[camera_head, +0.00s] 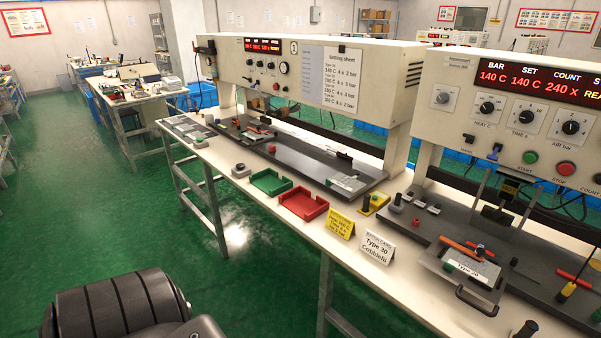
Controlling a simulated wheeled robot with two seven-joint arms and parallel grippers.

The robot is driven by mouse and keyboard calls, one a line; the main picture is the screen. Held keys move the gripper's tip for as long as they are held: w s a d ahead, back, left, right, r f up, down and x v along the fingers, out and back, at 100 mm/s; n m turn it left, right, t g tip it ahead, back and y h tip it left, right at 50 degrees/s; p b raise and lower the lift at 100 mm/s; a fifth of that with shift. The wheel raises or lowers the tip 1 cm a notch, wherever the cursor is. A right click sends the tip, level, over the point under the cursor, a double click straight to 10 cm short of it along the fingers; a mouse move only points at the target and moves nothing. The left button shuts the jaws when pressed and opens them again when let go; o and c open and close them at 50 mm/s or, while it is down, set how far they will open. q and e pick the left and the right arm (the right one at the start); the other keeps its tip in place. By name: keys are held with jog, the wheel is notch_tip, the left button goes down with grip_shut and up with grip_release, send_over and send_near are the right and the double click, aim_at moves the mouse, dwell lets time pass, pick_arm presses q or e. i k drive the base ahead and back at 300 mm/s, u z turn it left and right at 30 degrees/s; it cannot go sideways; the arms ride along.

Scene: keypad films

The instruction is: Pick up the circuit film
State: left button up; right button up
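No piece is clearly recognisable as the circuit film. A smaller fixture plate (349,183) sits on the dark bed of the farther press. Whether either carries a film is too small to tell. A green tray (270,182) and a red tray (303,203) stand on the bench; I see no film in them. Neither of my grippers is in view; only a dark part of my own arm shows at the bottom left.
The near press (520,75) and the farther press (300,80) stand on a long white bench (240,204). Green floor (110,220) is open at left.

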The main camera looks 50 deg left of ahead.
aim_at(348, 183)
jog(key=u, duration=3.15)
jog(key=i, duration=1.55)
jog(key=z, duration=3.8)
jog(key=i, duration=0.05)
jog(key=u, duration=0.05)
